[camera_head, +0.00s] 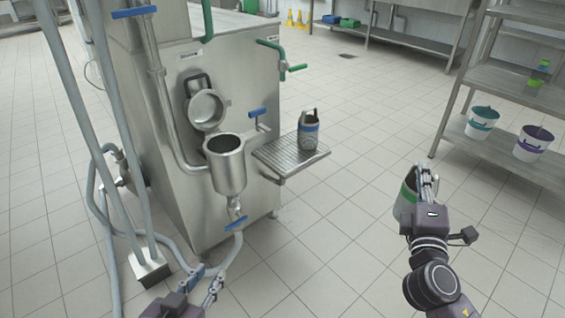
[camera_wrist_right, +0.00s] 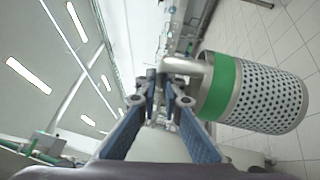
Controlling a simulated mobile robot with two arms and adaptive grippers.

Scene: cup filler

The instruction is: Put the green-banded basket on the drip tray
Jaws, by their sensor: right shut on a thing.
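The green-banded basket (camera_wrist_right: 255,95) is a perforated metal cylinder with a green band and a bent metal handle. My right gripper (camera_wrist_right: 160,85) is shut on its handle. In the head view the basket (camera_head: 405,203) hangs partly hidden behind my right gripper (camera_head: 426,180), to the right of the machine and apart from the tray. The drip tray (camera_head: 272,158) is a ribbed metal shelf on the machine's right side. My left gripper (camera_head: 208,281) is low in front of the machine, fingers apart and empty.
The steel machine (camera_head: 210,75) has an open-lidded cup (camera_head: 226,165), hoses at its left and blue-handled levers. A shelf rack at the right holds a teal-banded bucket (camera_head: 481,122) and a purple-banded bucket (camera_head: 532,143). The floor between the tray and rack is clear.

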